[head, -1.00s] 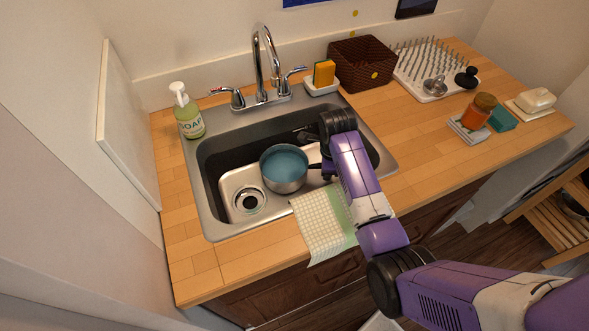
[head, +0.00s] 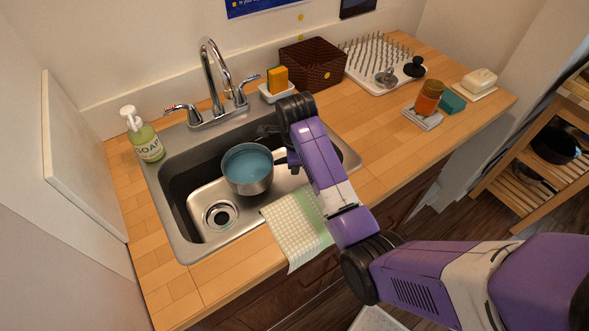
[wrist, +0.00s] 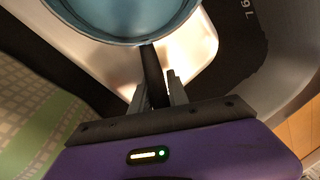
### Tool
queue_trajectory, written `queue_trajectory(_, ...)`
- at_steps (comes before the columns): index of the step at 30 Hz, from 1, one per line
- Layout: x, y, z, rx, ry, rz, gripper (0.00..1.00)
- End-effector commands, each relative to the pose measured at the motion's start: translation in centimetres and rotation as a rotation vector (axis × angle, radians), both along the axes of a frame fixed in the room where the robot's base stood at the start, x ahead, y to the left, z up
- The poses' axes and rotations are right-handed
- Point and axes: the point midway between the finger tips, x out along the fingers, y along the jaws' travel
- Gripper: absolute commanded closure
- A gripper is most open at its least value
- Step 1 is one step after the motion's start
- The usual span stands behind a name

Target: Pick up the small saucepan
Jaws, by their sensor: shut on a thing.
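The small saucepan (head: 248,170) has a blue inside, a metal outside and a dark handle. It is held over the basin of the sink (head: 181,240), apparently raised off the basin floor. My gripper (wrist: 158,95) is shut on the saucepan's handle (wrist: 152,70), with one finger on each side of it in the wrist view. The pan's blue rim (wrist: 130,25) fills the top of that view. In the head view my wrist and arm hide most of the fingers and handle.
A checkered cloth (head: 293,228) hangs over the sink's front edge. The faucet (head: 215,75), soap bottle (head: 142,135), sponge (head: 277,79) and brown basket (head: 313,66) stand around the sink. The counter to the right has a clear stretch of wood (head: 375,125).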

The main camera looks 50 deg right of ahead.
Motion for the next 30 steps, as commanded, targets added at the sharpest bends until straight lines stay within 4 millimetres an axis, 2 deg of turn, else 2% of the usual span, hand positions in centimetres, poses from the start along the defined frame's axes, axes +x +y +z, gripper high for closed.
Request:
queue_trajectory(1,0.2,0.0,0.9,-0.002,-0.008,0.000,1.00)
queue_trajectory(23,0.2,-0.1,9.5,-0.001,-0.007,-0.001,1.00)
queue_trajectory(24,0.1,0.0,10.3,0.000,-0.007,-0.001,1.00)
queue_trajectory(30,0.1,0.0,12.3,-0.001,-0.005,0.000,1.00)
